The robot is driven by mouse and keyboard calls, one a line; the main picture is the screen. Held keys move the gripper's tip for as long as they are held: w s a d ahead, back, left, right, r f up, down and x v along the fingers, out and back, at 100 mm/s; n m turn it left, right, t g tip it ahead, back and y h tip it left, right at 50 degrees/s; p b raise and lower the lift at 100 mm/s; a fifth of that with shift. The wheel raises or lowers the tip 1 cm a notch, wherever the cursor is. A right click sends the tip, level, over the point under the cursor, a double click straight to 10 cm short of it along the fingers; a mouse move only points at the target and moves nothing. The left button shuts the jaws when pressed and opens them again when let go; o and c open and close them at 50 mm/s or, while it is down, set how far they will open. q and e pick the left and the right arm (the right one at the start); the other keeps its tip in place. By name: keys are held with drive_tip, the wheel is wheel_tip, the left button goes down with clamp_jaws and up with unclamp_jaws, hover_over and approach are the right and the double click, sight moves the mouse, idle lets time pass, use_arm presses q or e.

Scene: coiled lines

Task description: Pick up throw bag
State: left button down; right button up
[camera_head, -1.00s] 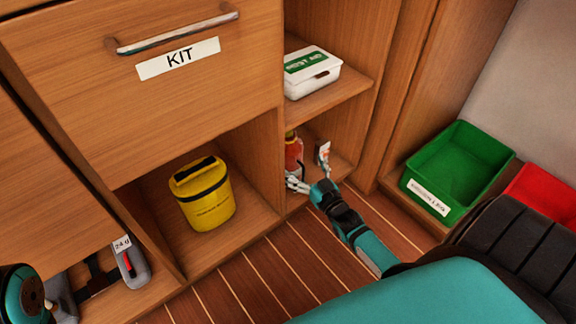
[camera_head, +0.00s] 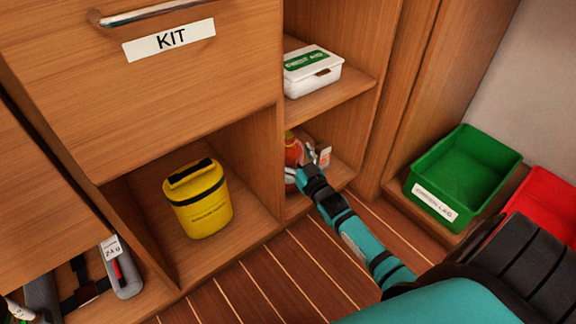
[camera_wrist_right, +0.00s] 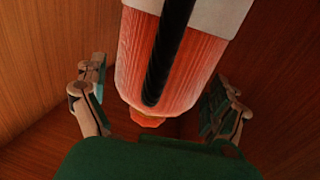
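A red bag-like item (camera_head: 292,151) with a white band and a black cord, seemingly the throw bag, stands in the lower right cubby. My right gripper (camera_head: 298,178) reaches into that cubby at it. In the right wrist view the red body (camera_wrist_right: 180,78) fills the middle, with a small orange knob at its end. The open fingers of the right gripper (camera_wrist_right: 158,82) stand on either side of it; gaps show, and I see no firm contact.
A yellow bag (camera_head: 198,200) with a black band sits in the cubby to the left. A white first aid box (camera_head: 312,75) lies on the shelf above. A green bin (camera_head: 440,205) and a red bin (camera_head: 545,200) stand at right. Cubby walls are close around the right gripper.

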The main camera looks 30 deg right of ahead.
drive_tip(key=c, duration=1.4)
drive_tip(key=shift+r, duration=0.1)
